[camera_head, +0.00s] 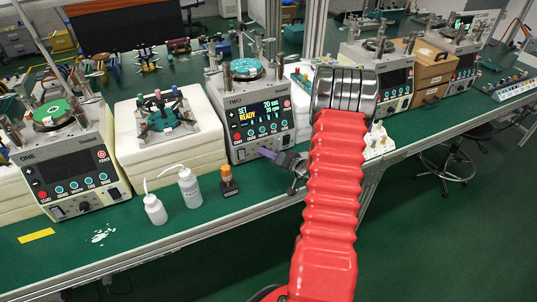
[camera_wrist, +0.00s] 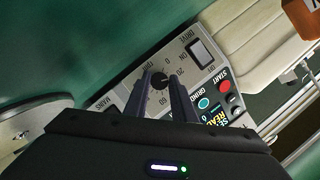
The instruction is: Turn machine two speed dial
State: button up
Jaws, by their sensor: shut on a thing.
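Machine two (camera_head: 236,140) stands on the green bench, marked TWO, with a lit screen (camera_head: 258,115) reading SET and READY with sec and rpm values. My gripper (camera_head: 266,153) reaches its lower front panel from the right. In the wrist view, the round black dial (camera_wrist: 160,79) sits within a printed scale with 0, 20 and 60 legible. My gripper's two dark fingers (camera_wrist: 161,84) are on either side of the dial and shut on it. The dial is hidden behind the fingers in the head view, and its pointer is hard to read.
Machine one (camera_head: 70,170) stands at the left. White foam blocks (camera_head: 170,150) fill the space between the machines. Two white bottles (camera_head: 189,188) and an orange-topped item (camera_head: 227,182) stand near the bench's front edge, left of my gripper. A rocker switch (camera_wrist: 199,53) lies beside the dial.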

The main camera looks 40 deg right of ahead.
jog(key=m, duration=0.1)
jog(key=m+t+y, duration=0.1)
jog(key=m, duration=0.1)
jog(key=m+t, duration=0.1)
jog(key=shift+s+d+f+y, duration=0.15)
jog(key=shift+d+f+y, duration=0.15)
jog(key=shift+d, duration=0.1)
jog(key=shift+m, duration=0.3)
jog(key=o, duration=1)
jog(key=shift+a+r, duration=0.1)
jog(key=shift+a, duration=0.05)
jog(key=s, duration=0.4)
jog(key=s+d+r, duration=0.1)
jog(key=s, duration=0.8)
jog(key=shift+s+d+r, duration=0.15)
jog(key=shift+s+r, duration=0.1)
jog(key=shift+r, duration=0.15)
